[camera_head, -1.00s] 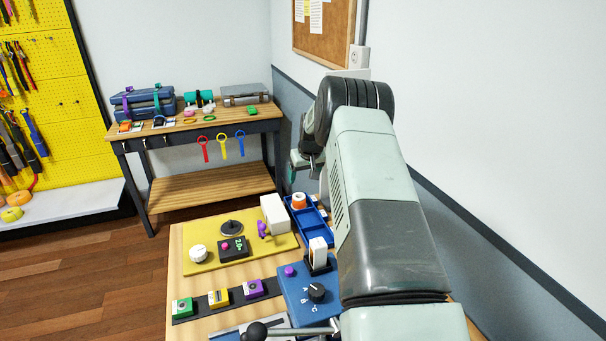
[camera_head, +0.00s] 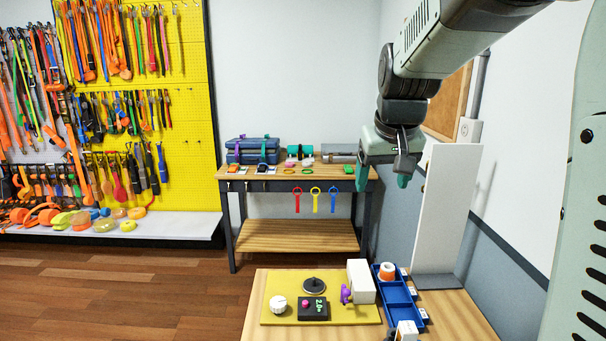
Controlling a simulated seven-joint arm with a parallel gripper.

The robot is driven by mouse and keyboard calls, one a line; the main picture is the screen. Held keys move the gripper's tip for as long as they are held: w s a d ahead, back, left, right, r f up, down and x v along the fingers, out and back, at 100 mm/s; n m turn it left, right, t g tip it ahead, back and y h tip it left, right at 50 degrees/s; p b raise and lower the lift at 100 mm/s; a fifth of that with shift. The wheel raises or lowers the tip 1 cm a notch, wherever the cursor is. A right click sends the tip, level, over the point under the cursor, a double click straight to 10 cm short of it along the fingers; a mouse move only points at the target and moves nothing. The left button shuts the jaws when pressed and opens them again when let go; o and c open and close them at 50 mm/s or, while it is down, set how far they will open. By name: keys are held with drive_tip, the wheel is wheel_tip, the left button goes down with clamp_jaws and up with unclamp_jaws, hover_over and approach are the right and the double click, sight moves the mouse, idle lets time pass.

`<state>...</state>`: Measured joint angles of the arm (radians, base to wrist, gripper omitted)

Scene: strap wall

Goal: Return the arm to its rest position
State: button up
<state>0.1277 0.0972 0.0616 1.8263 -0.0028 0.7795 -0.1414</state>
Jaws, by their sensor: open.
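My gripper (camera_head: 386,176) hangs in the air at the upper right, fingers pointing down. Its teal-tipped fingers are apart, and nothing shows between them. It is above the level of the near table and appears in front of the right end of the far workbench (camera_head: 298,183). My arm reaches in from the upper right corner.
The near wooden table (camera_head: 257,318) carries a yellow board (camera_head: 345,315) with a dial and buttons, a white box (camera_head: 361,281) and a blue tray (camera_head: 396,297) holding an orange-and-white roll. A tall white panel (camera_head: 447,215) stands close right of my gripper. A yellow strap wall (camera_head: 190,130) is left.

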drive_tip(key=s+a, duration=0.2)
drive_tip(key=s, duration=1.1)
drive_tip(key=s+a, duration=0.1)
drive_tip(key=s, duration=1.2)
drive_tip(key=shift+s+a+t, duration=0.3)
drive_tip(key=shift+s+a, duration=0.05)
drive_tip(key=shift+a, duration=0.05)
